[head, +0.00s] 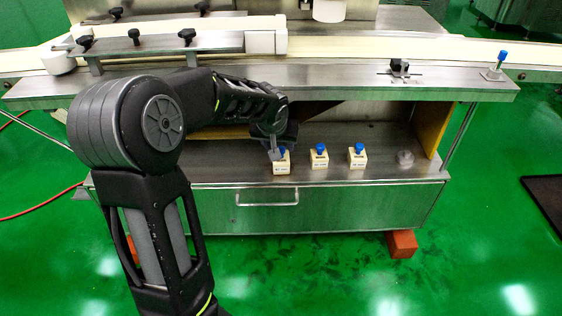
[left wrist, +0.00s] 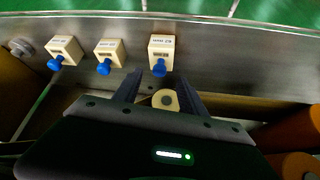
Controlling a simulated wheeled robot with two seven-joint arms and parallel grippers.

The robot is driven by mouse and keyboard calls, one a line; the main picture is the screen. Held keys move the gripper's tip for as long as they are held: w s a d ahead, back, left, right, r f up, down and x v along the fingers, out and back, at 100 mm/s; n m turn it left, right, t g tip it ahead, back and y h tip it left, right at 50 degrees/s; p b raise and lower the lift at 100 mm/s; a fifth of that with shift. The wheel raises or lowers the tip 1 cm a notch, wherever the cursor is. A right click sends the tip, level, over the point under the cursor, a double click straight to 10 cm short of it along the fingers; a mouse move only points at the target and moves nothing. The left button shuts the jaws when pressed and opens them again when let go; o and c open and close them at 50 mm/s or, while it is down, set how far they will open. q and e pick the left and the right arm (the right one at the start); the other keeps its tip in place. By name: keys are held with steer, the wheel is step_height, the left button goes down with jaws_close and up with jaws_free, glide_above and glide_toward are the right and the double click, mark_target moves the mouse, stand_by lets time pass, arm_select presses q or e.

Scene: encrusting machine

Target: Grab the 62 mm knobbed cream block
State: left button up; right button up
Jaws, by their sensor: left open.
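Three cream blocks with blue knobs stand in a row on the steel shelf. The left one in the head view (head: 282,167) is at my left gripper (head: 275,153); its small label seems to read 62 mm in the left wrist view (left wrist: 162,47). There, my left gripper (left wrist: 159,80) is open and empty. Its fingertips are either side of the line to this block's blue knob (left wrist: 160,68), which shows just past them. Whether they touch it I cannot tell. My right gripper is not in view.
The middle block (head: 319,160) and right block (head: 358,160) stand apart along the shelf (head: 230,172), with a small clear object (head: 404,158) further right. The steel ledge and conveyor (head: 340,74) overhang the shelf. A pale round part (left wrist: 165,100) shows between my fingers.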

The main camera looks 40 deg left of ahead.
mark_target(281, 150)
arm_select(q)
steer(key=b+x, duration=0.1)
steer(key=x, duration=0.4)
steer(key=shift+w+a+f+b, duration=0.1)
steer(key=shift+w+b, duration=0.05)
steer(key=shift+b, duration=0.2)
steer(key=shift+c, duration=0.6)
jaws_close()
stand_by(0.8)
